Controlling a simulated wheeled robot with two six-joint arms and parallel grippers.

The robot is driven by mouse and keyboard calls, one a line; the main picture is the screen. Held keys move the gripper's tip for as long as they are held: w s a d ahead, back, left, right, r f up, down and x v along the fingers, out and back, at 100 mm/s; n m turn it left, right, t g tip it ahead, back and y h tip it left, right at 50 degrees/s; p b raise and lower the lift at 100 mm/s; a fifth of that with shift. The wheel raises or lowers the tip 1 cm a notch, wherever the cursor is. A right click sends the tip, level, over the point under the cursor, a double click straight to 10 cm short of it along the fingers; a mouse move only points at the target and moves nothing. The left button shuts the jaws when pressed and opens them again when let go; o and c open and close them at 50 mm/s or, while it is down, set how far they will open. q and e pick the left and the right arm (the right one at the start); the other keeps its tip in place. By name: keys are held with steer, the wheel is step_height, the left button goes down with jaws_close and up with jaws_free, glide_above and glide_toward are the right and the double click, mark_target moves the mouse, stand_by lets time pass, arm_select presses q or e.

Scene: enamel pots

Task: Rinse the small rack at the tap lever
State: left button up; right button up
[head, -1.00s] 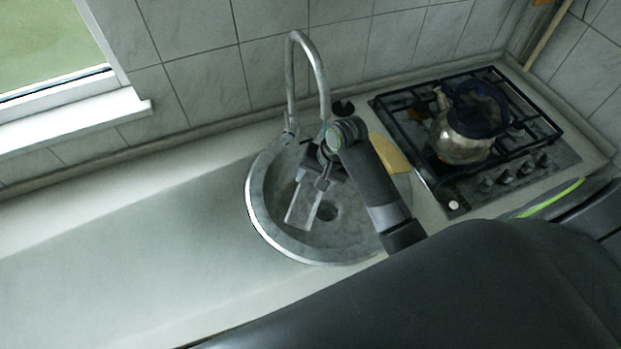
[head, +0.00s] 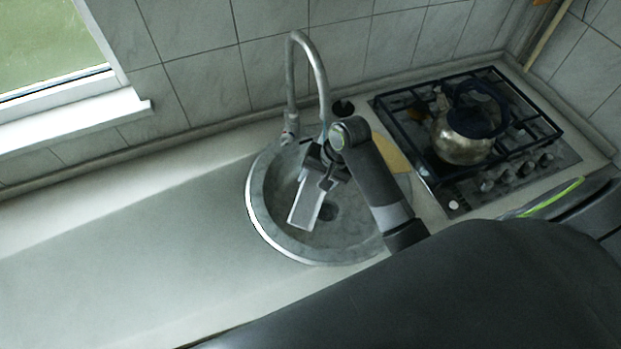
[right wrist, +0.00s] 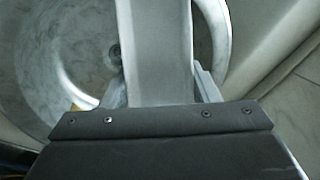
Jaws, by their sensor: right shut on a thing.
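The small rack looks like a flat pale grey piece (head: 305,207) over the round sink (head: 256,205). It also fills the top middle of the right wrist view (right wrist: 155,50). My right gripper (head: 324,174) is shut on its upper end, and the rack points down and left below the spout. I cannot tell whether its lower end touches the sink. The grey tap (head: 291,85) arches up behind the sink, and its spout end passes behind my right wrist. I cannot clearly make out its lever near the base. No water shows. My left gripper is out of view.
A yellow thing (head: 391,154) lies right of the sink, partly behind my arm. A gas hob (head: 545,125) with a metal kettle (head: 460,147) stands farther right. A dark round thing (head: 343,107) sits behind the sink. The counter (head: 130,255) on the left is clear.

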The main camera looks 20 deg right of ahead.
mark_target(319, 208)
steer(key=shift+s+a, duration=0.5)
steer(key=shift+s, duration=0.75)
steer(key=shift+s+a, duration=0.55)
steer(key=shift+s, duration=0.65)
steer(key=shift+s+a, duration=0.5)
steer(key=shift+s, duration=0.75)
steer(key=s+a+r, duration=0.2)
steer(key=s+r, duration=0.2)
steer(key=shift+s, duration=0.3)
steer(key=shift+d, duration=0.1)
